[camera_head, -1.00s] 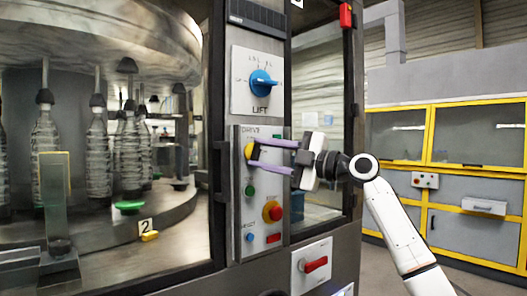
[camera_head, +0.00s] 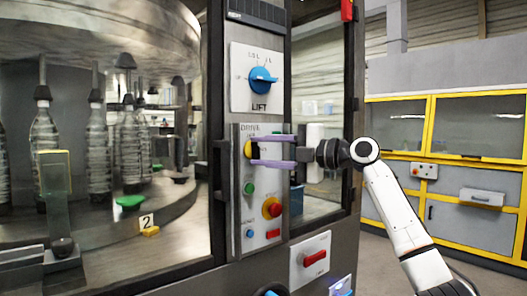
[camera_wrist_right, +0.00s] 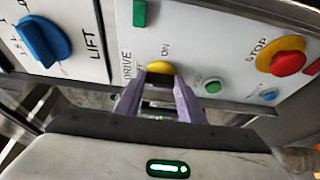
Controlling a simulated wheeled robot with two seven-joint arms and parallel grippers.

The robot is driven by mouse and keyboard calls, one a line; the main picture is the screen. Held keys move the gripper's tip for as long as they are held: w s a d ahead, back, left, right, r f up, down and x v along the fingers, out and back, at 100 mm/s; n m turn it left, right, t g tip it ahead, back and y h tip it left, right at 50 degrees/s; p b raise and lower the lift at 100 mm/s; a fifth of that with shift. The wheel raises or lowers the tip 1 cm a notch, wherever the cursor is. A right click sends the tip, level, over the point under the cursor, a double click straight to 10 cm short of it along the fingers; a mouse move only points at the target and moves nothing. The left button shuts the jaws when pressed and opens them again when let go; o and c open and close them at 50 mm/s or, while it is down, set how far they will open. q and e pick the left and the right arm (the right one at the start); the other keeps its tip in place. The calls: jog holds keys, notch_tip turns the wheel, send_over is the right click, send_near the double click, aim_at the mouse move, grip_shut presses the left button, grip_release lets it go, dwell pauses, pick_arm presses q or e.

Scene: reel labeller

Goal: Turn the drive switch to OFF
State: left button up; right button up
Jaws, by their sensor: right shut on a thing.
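The drive switch (camera_head: 249,149) is a yellow knob on the white DRIVE panel (camera_head: 241,215), below the LIFT panel. My right gripper (camera_head: 254,150) reaches it from the right with its two purple fingers, one above the other, at the knob. In the right wrist view the yellow knob (camera_wrist_right: 160,68) sits between the fingertips of my right gripper (camera_wrist_right: 160,82), which is shut on it. The word ON shows beside the knob; the OFF marking is partly hidden by a finger. My left gripper is not in view.
A blue LIFT knob (camera_head: 262,80) sits above. A green button (camera_head: 249,188), a red stop button on yellow (camera_head: 272,208) and a red rotary handle (camera_head: 315,257) are below. Glass with bottles (camera_head: 98,150) behind it is at left.

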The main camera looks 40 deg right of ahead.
jog(key=o, duration=1)
jog(key=shift+o, duration=0.2)
jog(key=b+v, duration=0.2)
jog(key=v, duration=0.8)
jog(key=shift+s+b, duration=0.15)
jog(key=shift+b, duration=0.15)
